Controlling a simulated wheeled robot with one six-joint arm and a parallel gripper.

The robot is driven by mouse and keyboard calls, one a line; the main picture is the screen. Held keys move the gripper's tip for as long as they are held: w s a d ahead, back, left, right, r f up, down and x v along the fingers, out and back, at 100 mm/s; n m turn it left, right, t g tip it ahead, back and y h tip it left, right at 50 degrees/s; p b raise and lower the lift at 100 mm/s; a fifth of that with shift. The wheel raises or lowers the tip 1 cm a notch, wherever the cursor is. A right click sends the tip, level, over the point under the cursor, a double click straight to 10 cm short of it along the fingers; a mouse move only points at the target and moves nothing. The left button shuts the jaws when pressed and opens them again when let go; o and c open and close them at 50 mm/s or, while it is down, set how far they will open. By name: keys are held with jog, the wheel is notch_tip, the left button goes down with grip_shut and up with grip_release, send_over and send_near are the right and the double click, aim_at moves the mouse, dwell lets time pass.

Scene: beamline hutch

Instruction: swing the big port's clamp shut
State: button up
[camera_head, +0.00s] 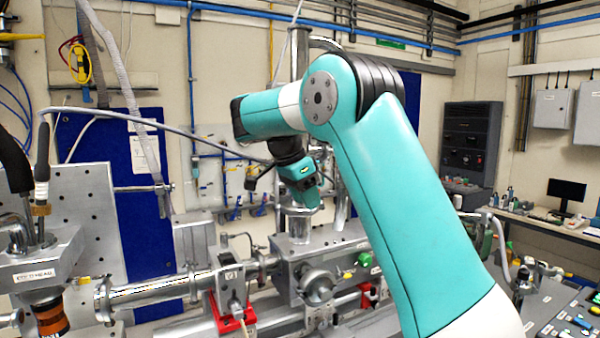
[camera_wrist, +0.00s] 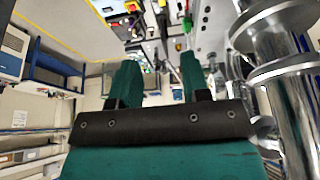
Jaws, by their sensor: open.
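My gripper (camera_head: 304,190) hangs from the teal arm above the metal chamber (camera_head: 320,255) in the head view. In the wrist view its two teal fingers (camera_wrist: 160,80) stand apart with nothing between them. A shiny flanged pipe (camera_wrist: 272,60) stands close at the right of the fingers in the wrist view; I cannot tell whether it is the big port. In the head view a chrome flanged stub (camera_head: 300,222) rises from the chamber just below the gripper. I cannot make out the port's clamp; the gripper and arm may hide it.
A horizontal beam pipe (camera_head: 150,292) runs into the chamber from the left. A red bracket (camera_head: 232,318) sits in front of it. The cold head (camera_head: 45,262) stands at far left. A desk with a monitor (camera_head: 566,190) is at the right. The air left of my gripper looks fairly open.

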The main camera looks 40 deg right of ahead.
jog(key=shift+p+v, duration=0.9)
jog(key=shift+v, duration=1)
